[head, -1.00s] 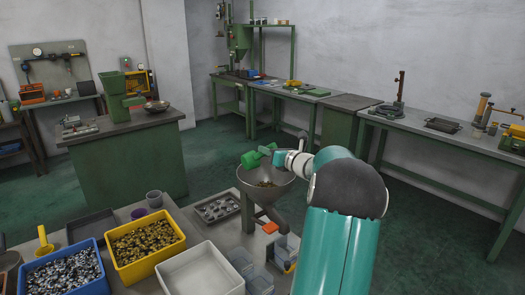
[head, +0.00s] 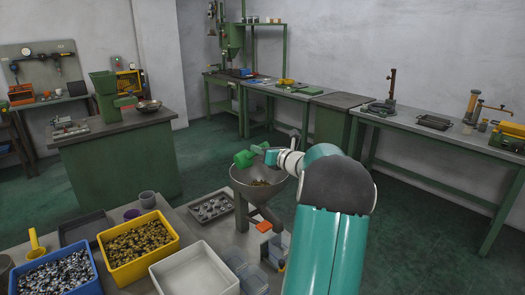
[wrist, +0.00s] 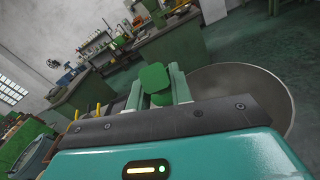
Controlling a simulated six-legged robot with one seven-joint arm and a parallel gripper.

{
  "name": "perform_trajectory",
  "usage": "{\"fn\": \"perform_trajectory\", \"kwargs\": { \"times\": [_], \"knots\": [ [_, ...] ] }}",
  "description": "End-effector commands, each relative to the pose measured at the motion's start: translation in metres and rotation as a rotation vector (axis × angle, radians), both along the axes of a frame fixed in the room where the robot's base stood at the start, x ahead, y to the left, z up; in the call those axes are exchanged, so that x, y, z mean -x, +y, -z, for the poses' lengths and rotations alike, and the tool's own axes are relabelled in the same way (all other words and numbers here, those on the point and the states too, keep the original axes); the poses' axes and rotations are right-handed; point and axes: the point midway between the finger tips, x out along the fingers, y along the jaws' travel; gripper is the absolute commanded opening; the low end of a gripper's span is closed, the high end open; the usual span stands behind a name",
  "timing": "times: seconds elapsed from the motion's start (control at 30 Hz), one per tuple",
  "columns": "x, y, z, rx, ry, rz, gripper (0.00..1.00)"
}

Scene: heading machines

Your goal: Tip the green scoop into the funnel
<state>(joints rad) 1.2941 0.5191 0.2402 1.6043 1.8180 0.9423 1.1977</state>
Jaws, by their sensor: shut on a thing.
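The green scoop (head: 244,158) is in my gripper (head: 262,150), above the far-left part of the funnel's rim. In the wrist view the green scoop (wrist: 155,78) shows between the two fingers of my gripper (wrist: 157,88), which are shut on it. I cannot see into the scoop or tell whether anything is in it. In the wrist view the funnel (wrist: 240,85) is a wide grey bowl at the right, partly hidden by my gripper's body.
A yellow bin (head: 108,265) of brass parts, a blue bin (head: 85,287) of silvery parts and an empty white tray (head: 195,275) stand on the near bench. A dark tray (head: 211,207) lies beside the funnel. Clear plastic boxes (head: 250,280) stand below it.

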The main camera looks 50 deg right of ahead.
Motion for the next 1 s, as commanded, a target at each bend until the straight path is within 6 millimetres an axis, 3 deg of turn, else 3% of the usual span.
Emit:
{"fn": "perform_trajectory", "kwargs": {
  "times": [0.43, 1.0],
  "knots": [
    [-0.010, 0.032, -0.016, 0.336, 0.108, -0.003, 0.00],
    [-0.025, 0.077, -0.002, 0.921, 0.304, -0.005, 0.00]
  ]
}}
